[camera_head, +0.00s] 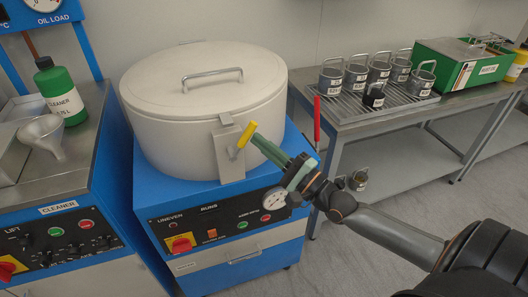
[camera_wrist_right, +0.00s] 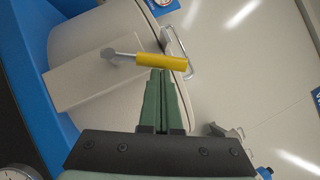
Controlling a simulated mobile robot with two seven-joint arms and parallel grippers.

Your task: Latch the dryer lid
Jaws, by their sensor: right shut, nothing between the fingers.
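The dryer lid (camera_head: 200,75) is down on the round cream dryer drum (camera_head: 190,138), with a metal handle (camera_head: 212,76) on top. A latch plate (camera_head: 228,150) on the drum's front right carries a lever with a yellow grip (camera_head: 247,134). The yellow grip also shows in the right wrist view (camera_wrist_right: 161,62). My right gripper (camera_head: 257,138) is shut and empty, its green fingertips right at the yellow grip. In the right wrist view the fingertips (camera_wrist_right: 162,72) end just at the grip's edge; I cannot tell whether they touch. My left gripper is not in view.
The blue dryer base (camera_head: 210,205) has a control panel with a gauge (camera_head: 277,197). A red-handled lever (camera_head: 316,118) stands right of the drum. Labelled metal cups (camera_head: 331,80) sit on a rack at right. A cleaner bottle (camera_head: 60,92) and funnel (camera_head: 44,131) are at left.

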